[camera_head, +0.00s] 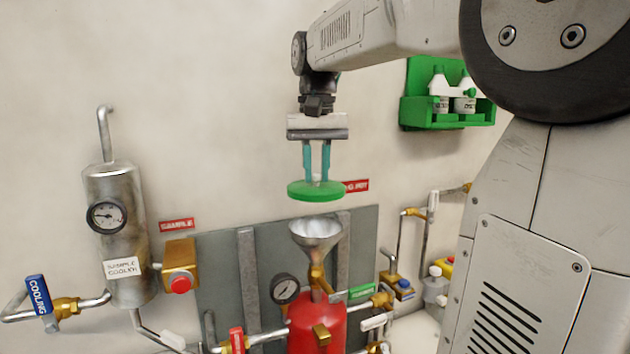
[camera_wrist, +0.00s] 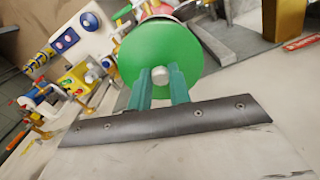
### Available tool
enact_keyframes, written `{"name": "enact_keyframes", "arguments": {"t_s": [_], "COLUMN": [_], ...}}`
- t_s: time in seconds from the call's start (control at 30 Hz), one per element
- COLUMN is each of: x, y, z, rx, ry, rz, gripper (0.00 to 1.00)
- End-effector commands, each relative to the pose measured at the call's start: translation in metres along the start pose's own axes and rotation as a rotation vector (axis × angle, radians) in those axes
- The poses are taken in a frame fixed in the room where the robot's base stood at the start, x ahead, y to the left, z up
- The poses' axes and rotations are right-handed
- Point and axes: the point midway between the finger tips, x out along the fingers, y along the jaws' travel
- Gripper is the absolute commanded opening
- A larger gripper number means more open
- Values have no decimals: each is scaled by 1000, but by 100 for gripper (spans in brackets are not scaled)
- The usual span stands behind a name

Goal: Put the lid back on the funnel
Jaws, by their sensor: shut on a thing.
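A round green lid (camera_head: 316,191) hangs below my gripper (camera_head: 317,178). The teal fingers are shut on the lid's small pale knob, which shows between them in the wrist view; the lid is there a green disc (camera_wrist: 150,45) and my gripper (camera_wrist: 162,80) is over its middle. The metal funnel (camera_head: 316,233) sits on top of the red pot (camera_head: 316,322), open at its top. The lid is level or nearly so, above the funnel's mouth with a visible gap in the head view. In the wrist view the lid hides most of what lies beneath it.
A pressure gauge (camera_head: 285,288) stands just left of the funnel. A metal sample cooler (camera_head: 121,235) is at the left. A green wall rack (camera_head: 447,100) with bottles hangs to the right. Brass valves and pipes (camera_head: 380,300) crowd the right of the pot.

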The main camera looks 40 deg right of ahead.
Motion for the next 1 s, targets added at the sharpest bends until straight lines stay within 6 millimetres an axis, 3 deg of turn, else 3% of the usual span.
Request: {"name": "enact_keyframes", "arguments": {"t_s": [0.6,1.0], "x": [49,63], "y": [0,0], "z": [1,0], "rx": [0,0], "ry": [-3,-1], "rz": [1,0], "gripper": [0,0]}}
